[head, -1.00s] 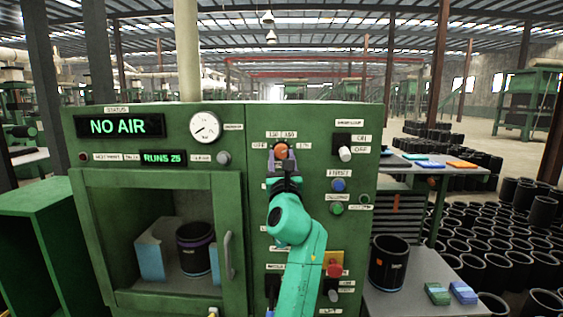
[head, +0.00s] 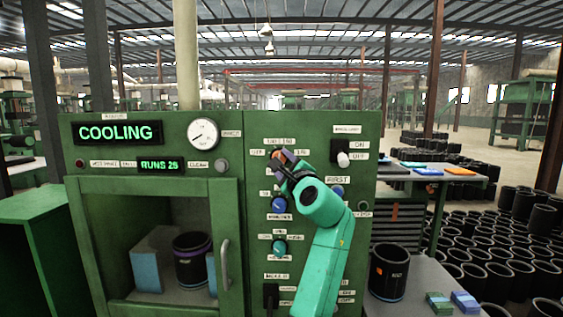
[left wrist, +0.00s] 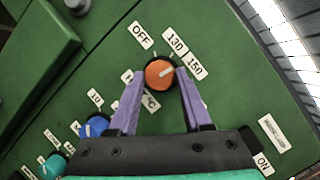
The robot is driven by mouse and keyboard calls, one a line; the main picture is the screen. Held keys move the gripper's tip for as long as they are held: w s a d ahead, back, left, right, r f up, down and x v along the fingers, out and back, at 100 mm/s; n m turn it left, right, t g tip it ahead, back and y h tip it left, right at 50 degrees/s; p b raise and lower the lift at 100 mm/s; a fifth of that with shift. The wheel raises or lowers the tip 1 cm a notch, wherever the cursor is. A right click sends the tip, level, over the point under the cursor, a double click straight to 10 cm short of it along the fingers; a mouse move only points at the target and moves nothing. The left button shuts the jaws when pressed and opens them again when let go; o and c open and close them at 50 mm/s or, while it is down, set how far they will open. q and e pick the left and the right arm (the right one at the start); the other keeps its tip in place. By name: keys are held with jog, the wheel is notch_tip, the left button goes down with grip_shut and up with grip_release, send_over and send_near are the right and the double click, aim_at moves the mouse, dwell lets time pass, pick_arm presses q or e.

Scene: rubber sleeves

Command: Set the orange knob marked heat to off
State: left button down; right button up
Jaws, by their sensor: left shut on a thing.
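The orange knob (left wrist: 160,73) sits on the green machine panel, between the two purple fingers of my left gripper (left wrist: 159,82). The gripper is shut on it. Labels OFF, 130 and 150 fan around its upper side in the left wrist view. Its pale pointer line leans to the right, roughly toward the 150 side and away from OFF. In the head view my left gripper (head: 280,160) reaches the panel from the lower right and largely covers the knob. The machine's display (head: 118,133) reads COOLING. My right gripper is not in view.
Blue (head: 279,204) and teal (head: 280,247) knobs sit below on the panel. A white-tipped switch (head: 343,158) is at the right. A glass door with a handle (head: 225,264) is at the left. A side table holds a black sleeve (head: 388,272).

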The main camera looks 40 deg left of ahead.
pick_arm(q)
jog(key=n, duration=0.1)
jog(key=n+g+p, duration=0.1)
jog(key=n, duration=0.1)
jog(key=n+h, duration=0.1)
jog(key=shift+r+n+p, duration=0.3)
jog(key=shift+p, duration=0.05)
jog(key=n, duration=0.1)
jog(key=n+h+p, duration=0.1)
jog(key=n, duration=0.1)
jog(key=shift+r+g+h, duration=0.15)
jog(key=shift+g+h, duration=0.15)
jog(key=shift+g, duration=0.1)
jog(key=n+h+p, duration=0.1)
jog(key=n, duration=0.2)
jog(key=shift+r+p, duration=0.1)
jog(key=shift+p, duration=0.25)
jog(key=shift+s+a+n+h+p, duration=0.15)
jog(key=shift+n+h+p, duration=0.25)
jog(key=shift+n+h, duration=0.7)
jog(key=shift+n, duration=0.3)
jog(key=shift+c, duration=1.7)
grip_release()
